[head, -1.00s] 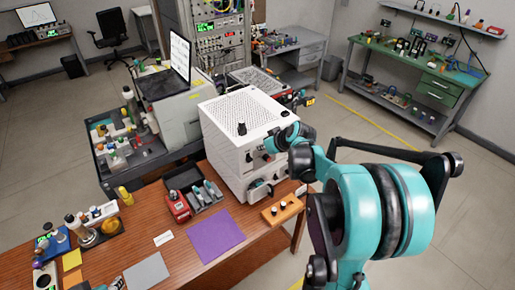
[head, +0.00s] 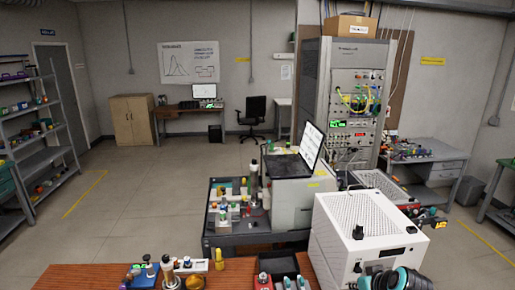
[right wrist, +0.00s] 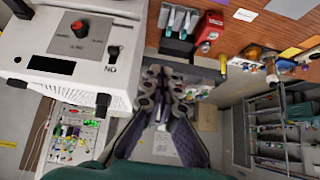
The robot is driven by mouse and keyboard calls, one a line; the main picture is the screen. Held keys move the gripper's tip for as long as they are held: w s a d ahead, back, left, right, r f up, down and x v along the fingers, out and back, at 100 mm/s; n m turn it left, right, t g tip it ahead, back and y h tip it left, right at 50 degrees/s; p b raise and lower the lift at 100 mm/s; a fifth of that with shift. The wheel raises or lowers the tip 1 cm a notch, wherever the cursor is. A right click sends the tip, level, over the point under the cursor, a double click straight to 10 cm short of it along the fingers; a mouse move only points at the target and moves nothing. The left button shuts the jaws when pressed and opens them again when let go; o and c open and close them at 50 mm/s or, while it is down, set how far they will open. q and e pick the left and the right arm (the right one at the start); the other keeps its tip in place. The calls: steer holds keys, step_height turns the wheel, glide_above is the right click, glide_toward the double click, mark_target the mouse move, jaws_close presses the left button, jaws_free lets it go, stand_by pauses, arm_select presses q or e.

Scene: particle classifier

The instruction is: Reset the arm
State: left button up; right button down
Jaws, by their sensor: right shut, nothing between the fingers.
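My right gripper (right wrist: 164,78) shows in the right wrist view with its two dark, jointed fingers close together and nothing held between them. In the head view only teal parts of my right arm show, at the bottom right edge, in front of the white machine (head: 375,222). This white box has a perforated top and front knobs. In the right wrist view the machine (right wrist: 75,50) fills the upper left, beside the fingers; I cannot tell the exact gap. My left gripper is not in view.
The brown wooden table (head: 60,277) lies along the bottom, with bottles (head: 168,270), a red device (head: 263,281) and a dark tray (head: 282,264). Behind it stands a bench with a laptop (head: 311,145). Open floor (head: 130,195) lies to the left.

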arm_select(q)
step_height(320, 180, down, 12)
steer(key=b, duration=0.9)
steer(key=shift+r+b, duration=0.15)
steer(key=shift+b, duration=0.25)
arm_select(e)
steer(key=s+a+f, duration=1.1)
steer(key=s+f, duration=0.3)
steer(key=s, duration=0.2)
steer(key=shift+s+a+m+g+h, duration=0.15)
steer(key=shift+s+m+g+h, duration=0.15)
steer(key=shift+s+g, duration=0.1)
